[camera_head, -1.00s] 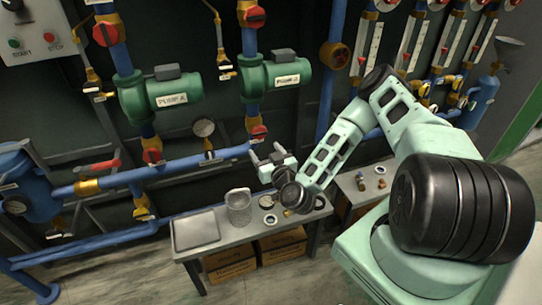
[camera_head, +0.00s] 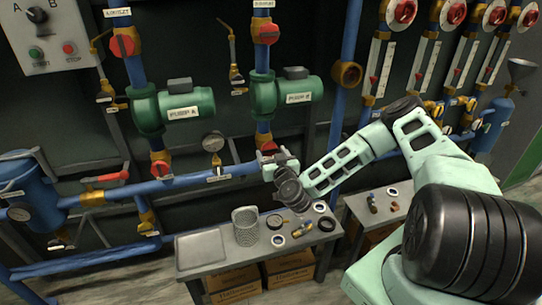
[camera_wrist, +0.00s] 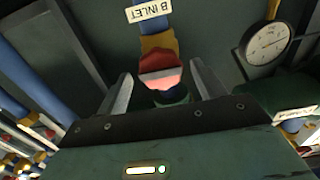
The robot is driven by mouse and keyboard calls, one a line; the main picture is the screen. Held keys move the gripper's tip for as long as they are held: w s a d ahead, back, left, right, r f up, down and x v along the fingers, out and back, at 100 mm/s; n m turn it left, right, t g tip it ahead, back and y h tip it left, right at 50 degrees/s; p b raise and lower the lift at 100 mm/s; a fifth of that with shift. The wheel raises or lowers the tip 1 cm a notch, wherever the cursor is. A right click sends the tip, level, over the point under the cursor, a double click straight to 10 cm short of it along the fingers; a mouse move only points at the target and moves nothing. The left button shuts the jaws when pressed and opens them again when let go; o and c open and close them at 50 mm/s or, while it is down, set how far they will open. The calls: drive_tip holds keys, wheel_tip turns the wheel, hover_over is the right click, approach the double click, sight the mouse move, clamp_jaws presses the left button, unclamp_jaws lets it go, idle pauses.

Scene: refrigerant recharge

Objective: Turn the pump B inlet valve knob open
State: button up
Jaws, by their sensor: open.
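The pump B inlet valve knob (camera_wrist: 160,72) is a red knob with a pale front bar, below a tag reading "B INLET" (camera_wrist: 149,11) in the wrist view. My gripper (camera_wrist: 160,88) is open, with one finger on each side of the knob's picture and a gap to both. I cannot tell how deep the knob sits between the fingers. In the head view, my gripper (camera_head: 277,158) is at the pipe below the green pump B (camera_head: 296,92), and it largely hides the knob there.
A pressure gauge (camera_head: 213,142) is on the pipe left of my gripper. Pump A (camera_head: 178,108) and a red-handled valve (camera_head: 108,178) are further left. A bench (camera_head: 200,250) with a mesh cup (camera_head: 246,226) and small parts stands below my arm.

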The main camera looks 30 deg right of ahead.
drive_tip(key=shift+w+d+f, duration=0.1)
drive_tip(key=shift+w, duration=0.3)
drive_tip(key=shift+c, duration=0.3)
drive_tip(key=c, duration=0.9)
drive_tip(key=shift+r+n+p, duration=0.3)
drive_tip(key=shift+n+p, duration=0.2)
drive_tip(key=shift+p, duration=0.05)
drive_tip(key=shift+n+p, duration=0.55)
drive_tip(key=shift+n, duration=0.15)
drive_tip(key=shift+s+f+n+p, duration=0.15)
drive_tip(key=shift+n+p, duration=0.3)
drive_tip(key=shift+n, duration=0.65)
